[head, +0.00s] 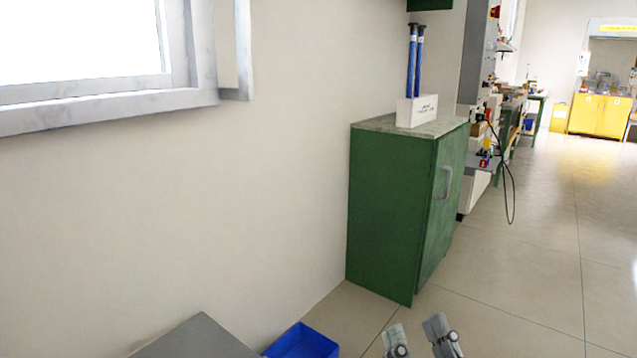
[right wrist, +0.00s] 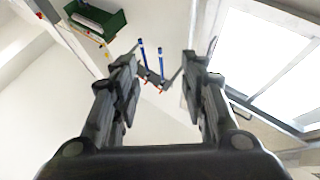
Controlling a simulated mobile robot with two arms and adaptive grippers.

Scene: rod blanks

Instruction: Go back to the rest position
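My right gripper (head: 418,336) shows at the bottom edge of the head view, in front of the green cabinet. Its two fingers stand apart with nothing visible between them. In the right wrist view the fingers (right wrist: 160,80) are also spread. Two blue rods (right wrist: 142,60) appear in the gap there, well beyond the fingertips and not held. In the head view two blue rods (head: 416,62) with dark tops stand upright in a white block (head: 417,110) on the cabinet. My left gripper is not in view.
The green cabinet (head: 392,215) stands against the wall. A blue bin (head: 302,343) and a grey surface (head: 198,340) are at the bottom edge. A green holder (right wrist: 97,20) shows in the right wrist view. Open floor (head: 530,270) lies to the right, with a yellow cabinet (head: 598,115) far back.

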